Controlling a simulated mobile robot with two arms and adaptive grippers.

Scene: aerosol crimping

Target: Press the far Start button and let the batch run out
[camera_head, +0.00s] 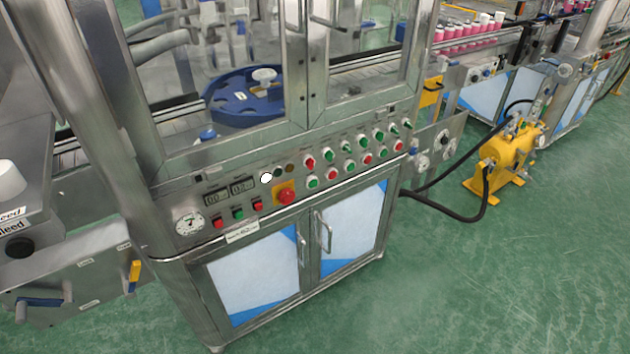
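The control panel (225,190) runs along the front of a steel-framed glazed machine. Its lower right row alternates green buttons (313,183) and red buttons (331,174); the green button farthest along (382,152) stands near the panel's right end. A separate green button (238,214) sits between two red ones at the left, under the digital displays (230,192). The labels are too small to read, so I cannot tell which button is the far Start. A white lamp (266,178) is bright; two lamps beside it look dark. Neither of my grippers shows.
A red emergency stop (286,196) on a yellow plate sits mid-panel. Cabinet doors with handles (302,246) are below. A blue round part (240,97) is behind the glass. Pink cans (460,38) line the conveyor. A yellow pump (510,150) and black hose occupy the right; green floor in front is clear.

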